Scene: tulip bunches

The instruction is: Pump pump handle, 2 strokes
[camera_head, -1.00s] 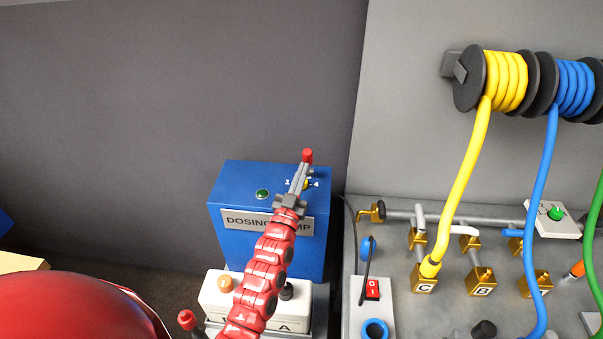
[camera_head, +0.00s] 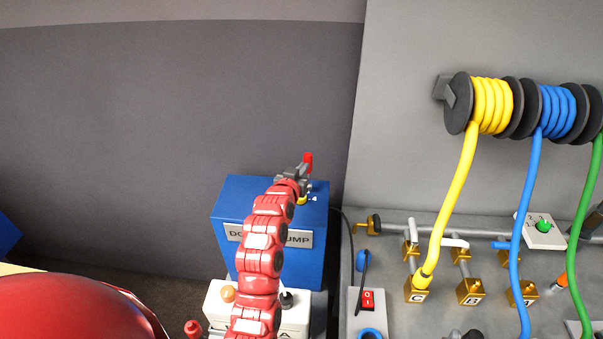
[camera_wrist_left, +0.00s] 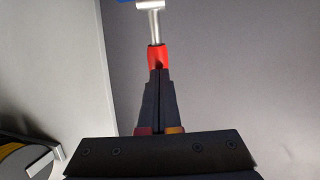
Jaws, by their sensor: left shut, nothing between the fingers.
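The blue dosing pump (camera_head: 225,232) stands against the wall, with a label on its front partly hidden by my left arm. The pump handle's red grip (camera_head: 308,162) sticks up at the pump's top right. In the left wrist view the red grip (camera_wrist_left: 157,56) sits on a silver rod (camera_wrist_left: 154,26). My left gripper (camera_head: 303,172) is shut and empty, right beside the red grip. In the left wrist view its closed fingertips (camera_wrist_left: 158,74) overlap the lower end of the grip; whether they touch it I cannot tell. My right gripper is not in view.
Right of the pump is a grey panel (camera_head: 400,285) with brass valves and a red switch (camera_head: 368,299). Yellow (camera_head: 455,190), blue and green hoses hang from reels above it. A white box (camera_head: 214,301) with knobs stands in front of the pump.

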